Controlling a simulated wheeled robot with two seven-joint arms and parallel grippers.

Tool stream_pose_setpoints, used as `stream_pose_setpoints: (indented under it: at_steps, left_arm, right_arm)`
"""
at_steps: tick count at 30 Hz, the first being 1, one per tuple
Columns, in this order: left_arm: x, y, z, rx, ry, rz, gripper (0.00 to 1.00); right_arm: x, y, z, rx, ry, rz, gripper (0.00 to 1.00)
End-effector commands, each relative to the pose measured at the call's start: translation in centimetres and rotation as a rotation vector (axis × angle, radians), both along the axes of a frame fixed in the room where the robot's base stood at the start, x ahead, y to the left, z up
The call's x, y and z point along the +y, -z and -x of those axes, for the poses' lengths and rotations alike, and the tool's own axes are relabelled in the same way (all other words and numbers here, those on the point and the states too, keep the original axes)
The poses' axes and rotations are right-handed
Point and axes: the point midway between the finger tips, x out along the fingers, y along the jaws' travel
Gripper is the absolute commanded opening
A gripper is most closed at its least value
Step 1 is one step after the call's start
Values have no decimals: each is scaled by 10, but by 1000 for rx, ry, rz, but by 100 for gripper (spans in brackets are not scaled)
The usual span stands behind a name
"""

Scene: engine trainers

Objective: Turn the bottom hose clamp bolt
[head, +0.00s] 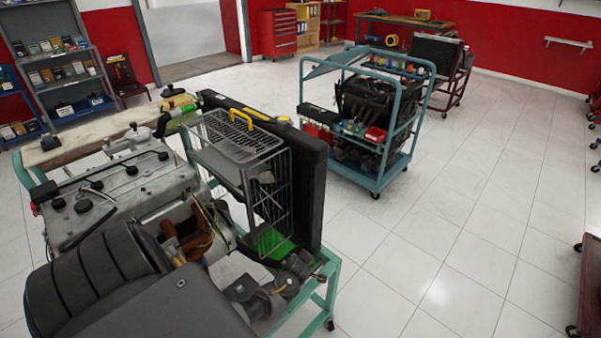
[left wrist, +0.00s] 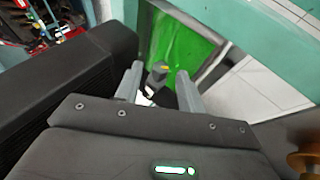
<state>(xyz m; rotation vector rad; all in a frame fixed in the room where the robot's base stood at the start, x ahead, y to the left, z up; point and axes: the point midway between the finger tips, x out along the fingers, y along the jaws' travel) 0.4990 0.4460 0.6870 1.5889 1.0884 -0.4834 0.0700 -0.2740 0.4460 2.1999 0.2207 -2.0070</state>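In the left wrist view my left gripper (left wrist: 158,80) has its two grey fingers apart. A small dark grey piece (left wrist: 157,74) with a yellow mark shows between them, with gaps on both sides. It may be the bottom hose clamp bolt; I cannot tell if it is deeper than the fingertips. Green surface (left wrist: 188,58) lies behind it. In the head view dark hose-like parts (head: 297,271) sit low by the radiator (head: 312,185), but no separate bolt is clear. My left fingers cannot be made out there, and my right gripper is not in view.
The engine (head: 120,195) and wire cage (head: 277,195) crowd the near teal frame (head: 328,285). A black block (left wrist: 75,85) is close left of my fingers in the wrist view. A second teal trainer cart (head: 385,178) stands behind.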

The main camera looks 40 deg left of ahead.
Motion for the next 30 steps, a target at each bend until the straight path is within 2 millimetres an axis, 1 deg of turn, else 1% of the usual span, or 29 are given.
stream_pose_setpoints:
  at_steps: [3,4,12,13,20,26,30]
  left_arm:
    - [0,0,0,0,0,0,39]
    - [0,0,0,0,0,0,36]
    - [0,0,0,0,0,0,1]
    - [0,0,0,0,0,0,0]
    - [0,-2,-1,16,-1,1,0]
    - [-1,-5,-3,102,-2,5,0]
    - [-1,-6,-6,201,-2,7,0]
  right_arm:
    - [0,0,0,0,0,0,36]
    - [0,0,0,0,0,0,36]
    - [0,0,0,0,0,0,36]
    - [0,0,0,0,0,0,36]
    - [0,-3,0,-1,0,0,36]
    - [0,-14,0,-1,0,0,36]
    - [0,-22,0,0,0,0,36]
